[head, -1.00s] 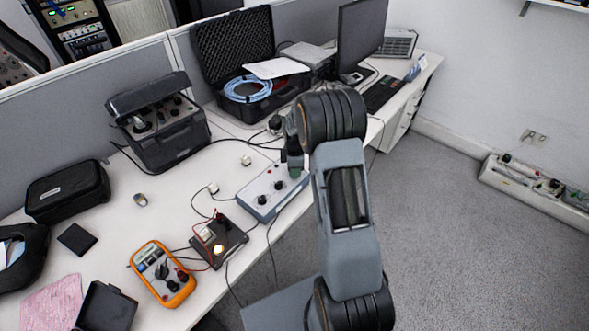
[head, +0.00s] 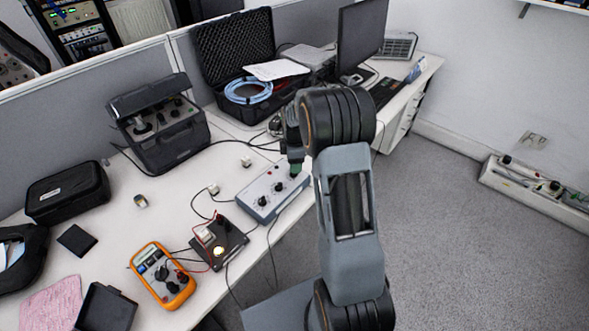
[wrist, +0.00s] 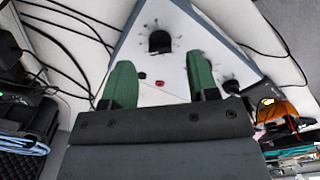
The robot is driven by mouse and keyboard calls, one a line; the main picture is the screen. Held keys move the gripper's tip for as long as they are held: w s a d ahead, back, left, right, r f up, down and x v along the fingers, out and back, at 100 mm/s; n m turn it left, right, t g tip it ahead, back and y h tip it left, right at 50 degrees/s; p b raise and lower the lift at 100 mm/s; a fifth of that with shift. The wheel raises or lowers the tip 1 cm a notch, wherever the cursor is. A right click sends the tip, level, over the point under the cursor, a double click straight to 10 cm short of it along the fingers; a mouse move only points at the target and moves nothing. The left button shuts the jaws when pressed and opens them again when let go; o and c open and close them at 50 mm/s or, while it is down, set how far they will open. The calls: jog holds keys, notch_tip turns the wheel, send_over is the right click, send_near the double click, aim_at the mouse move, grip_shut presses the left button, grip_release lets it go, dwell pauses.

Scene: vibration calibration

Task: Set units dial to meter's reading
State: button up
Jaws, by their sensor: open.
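A grey-blue control box with a pale top (head: 254,206) sits near the bench's front edge, with black dials in a row. Which one is the units dial cannot be told from the labels. My gripper (head: 296,168) is over the box's right end, its green fingers pointing down. In the wrist view my gripper (wrist: 161,70) is open and empty. One dial (wrist: 160,42) with tick marks lies just beyond and between the fingertips. A second dial (wrist: 231,86) is right of the right finger. An orange meter (head: 162,275) lies at the front left; its reading is too small to tell.
Black cables run around the box. An open black case (head: 228,50) is behind. The bench's front edge is close to the box.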

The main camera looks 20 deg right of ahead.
notch_tip(320, 180, up, 9)
jog(key=shift+r, duration=0.2)
dwell(0.6)
jog(key=s+a+r+m+t, duration=0.1)
jog(key=s+a+r+m, duration=0.1)
jog(key=s, duration=0.5)
jog(key=s+a+r+m+t+p, duration=0.1)
jog(key=s+a+r+m, duration=0.2)
jog(key=s+a+m, duration=0.2)
jog(key=s+a+r+m+t+p, duration=0.1)
jog(key=s+a+m, duration=0.3)
jog(key=s, duration=0.6)
jog(key=shift+a+r+m+t, duration=0.25)
jog(key=shift+r+m, duration=0.45)
jog(key=shift+m, duration=0.7)
jog(key=shift+d, duration=0.1)
